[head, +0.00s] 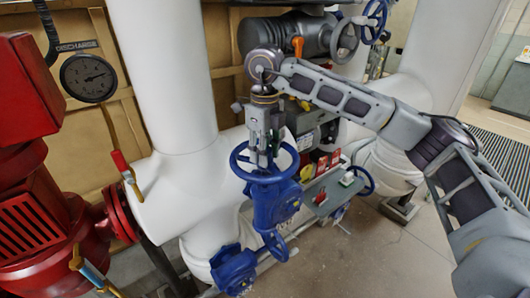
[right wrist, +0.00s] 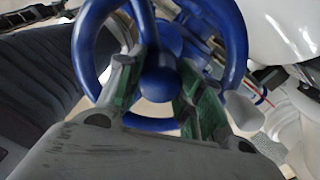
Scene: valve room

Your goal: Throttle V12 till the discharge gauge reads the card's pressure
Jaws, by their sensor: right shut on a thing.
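A blue valve with a round blue handwheel (head: 264,162) stands on the white pipework in the middle of the head view. My right gripper (head: 264,152) points down at the wheel from above. In the right wrist view its two green-padded fingers (right wrist: 158,95) are on either side of the wheel's hub and spokes (right wrist: 160,75). The gripper is shut on the handwheel. The discharge gauge (head: 88,78) hangs at the upper left under a DISCHARGE label, with a dark face. Its reading is too small to tell. No pressure card can be made out. My left gripper is not in view.
A red pump (head: 35,215) fills the left side. A thick white pipe (head: 160,70) rises behind the valve. A small grey shelf (head: 333,192) with red items beside it is right of the wheel. Another blue handwheel (head: 375,20) is at the top. Open floor (head: 370,260) lies at the lower right.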

